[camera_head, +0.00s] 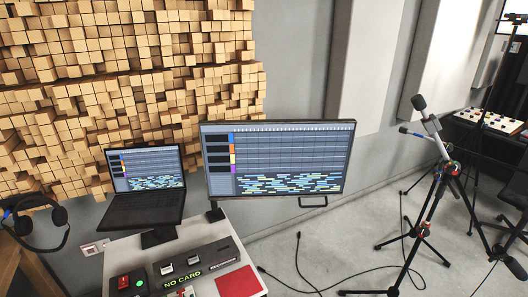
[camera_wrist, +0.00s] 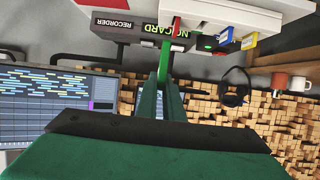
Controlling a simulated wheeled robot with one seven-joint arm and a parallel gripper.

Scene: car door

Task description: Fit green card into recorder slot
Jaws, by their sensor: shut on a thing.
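The card stands out beyond the fingertips towards the recorder. The recorder (camera_wrist: 138,32) is a dark box labelled RECORDER, with lit NO CARD lettering; this view is turned upside down. In the head view the recorder (camera_head: 218,255) sits on the white desk, its NO CARD display facing front. The card appears apart from the recorder, but I cannot tell the gap. The slot itself is not clear. I do not make out my gripper in the head view.
Blue (camera_wrist: 223,36) and yellow (camera_wrist: 249,42) pieces and a red strip (camera_wrist: 177,27) are near the recorder. A red square (camera_head: 238,283) lies on the desk (camera_head: 130,247). A laptop (camera_head: 146,183) and monitor (camera_head: 278,158) stand behind; a microphone stand (camera_head: 437,185) is right.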

